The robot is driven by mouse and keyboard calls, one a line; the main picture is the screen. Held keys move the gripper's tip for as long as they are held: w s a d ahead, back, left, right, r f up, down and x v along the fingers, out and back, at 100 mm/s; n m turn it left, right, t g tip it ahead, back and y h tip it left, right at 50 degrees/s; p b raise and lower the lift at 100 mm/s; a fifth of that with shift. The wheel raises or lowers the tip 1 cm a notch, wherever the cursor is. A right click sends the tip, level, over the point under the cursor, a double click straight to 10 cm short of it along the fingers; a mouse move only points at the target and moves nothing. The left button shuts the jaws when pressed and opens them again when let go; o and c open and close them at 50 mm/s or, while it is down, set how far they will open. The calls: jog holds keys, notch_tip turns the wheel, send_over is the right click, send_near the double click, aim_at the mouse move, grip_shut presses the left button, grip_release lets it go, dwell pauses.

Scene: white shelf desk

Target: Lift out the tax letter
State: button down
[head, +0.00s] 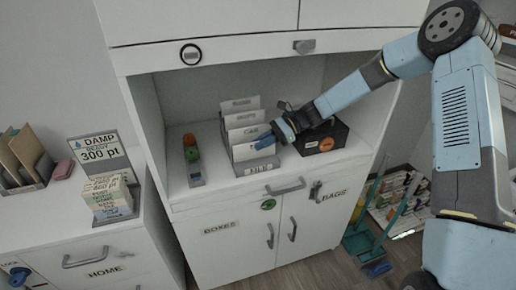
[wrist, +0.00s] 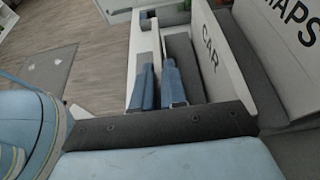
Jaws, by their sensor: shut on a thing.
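A grey file box (head: 264,166) stands on the shelf desk with several upright white cards in it. One card reads CAR (head: 252,131); the CAR card (wrist: 211,52) is also large in the wrist view, with the MAPS card (wrist: 298,25) behind it. My gripper (head: 266,139) reaches into the box from the right, in front of the CAR card. In the wrist view my gripper's blue fingers (wrist: 158,88) are close together around a thin pale edge, which seems to be a sheet. I cannot read any tax label on it; its face is hidden.
A black box (head: 322,140) with an orange round label stands right of the file box. A small holder with green and orange items (head: 192,155) stands to its left. The shelf's sides and top (head: 240,50) enclose the space. Bare shelf lies in front.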

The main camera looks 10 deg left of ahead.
notch_tip(320, 180, up, 3)
jog(key=s+r, duration=1)
jog(key=s, duration=0.4)
jog(key=shift+a, duration=0.2)
